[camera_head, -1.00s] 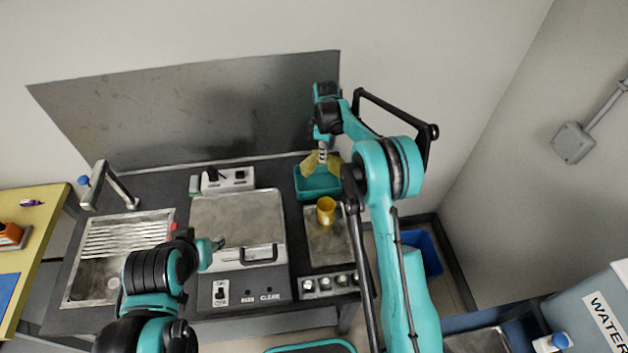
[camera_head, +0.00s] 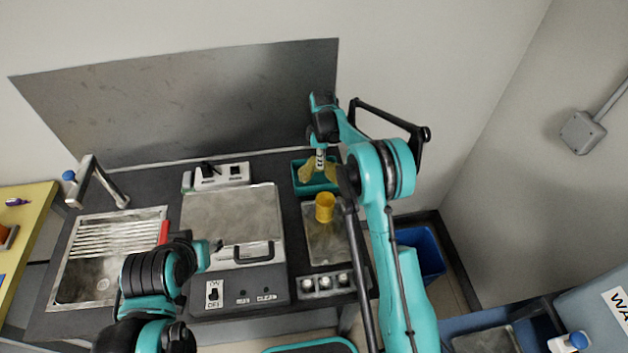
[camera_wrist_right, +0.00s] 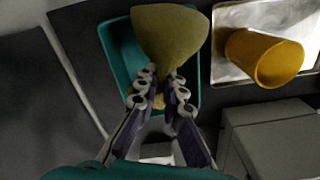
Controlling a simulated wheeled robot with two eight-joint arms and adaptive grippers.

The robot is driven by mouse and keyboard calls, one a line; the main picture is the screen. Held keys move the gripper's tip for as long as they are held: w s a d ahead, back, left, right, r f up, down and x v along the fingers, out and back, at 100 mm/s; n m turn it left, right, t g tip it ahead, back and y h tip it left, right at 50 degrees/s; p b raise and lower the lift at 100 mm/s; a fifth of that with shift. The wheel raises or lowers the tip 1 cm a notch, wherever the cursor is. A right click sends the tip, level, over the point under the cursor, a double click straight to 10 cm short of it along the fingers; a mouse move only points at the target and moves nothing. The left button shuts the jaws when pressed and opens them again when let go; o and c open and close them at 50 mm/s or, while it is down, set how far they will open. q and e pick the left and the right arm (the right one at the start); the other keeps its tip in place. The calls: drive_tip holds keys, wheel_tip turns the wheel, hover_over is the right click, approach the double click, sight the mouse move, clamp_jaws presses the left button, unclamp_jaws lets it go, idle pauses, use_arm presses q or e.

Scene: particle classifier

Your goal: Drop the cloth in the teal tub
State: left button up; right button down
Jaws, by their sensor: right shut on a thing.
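The cloth (camera_head: 305,173) is dull yellow and hangs bunched from my right gripper (camera_head: 320,161), which is shut on it. It also shows in the right wrist view (camera_wrist_right: 170,35), pinched between the fingertips (camera_wrist_right: 162,82) and spreading out beyond them. The teal tub (camera_head: 316,190) stands at the back right of the counter, directly under the cloth. In the wrist view the tub (camera_wrist_right: 117,50) lies behind the cloth and fingers. I cannot tell whether the cloth touches the tub's floor. My left gripper (camera_head: 214,246) is low over the grey machine, far from the tub; its fingers are unclear.
The wall panel (camera_head: 180,105) rises close behind the tub.

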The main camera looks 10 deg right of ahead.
drive_tip(key=shift+c, duration=2)
unclamp_jaws()
wheel_tip(320, 180, up, 6)
drive_tip(key=p, duration=0.2)
drive_tip(key=shift+f+p, duration=0.25)
drive_tip(key=shift+p, duration=0.15)
wheel_tip(320, 180, up, 12)
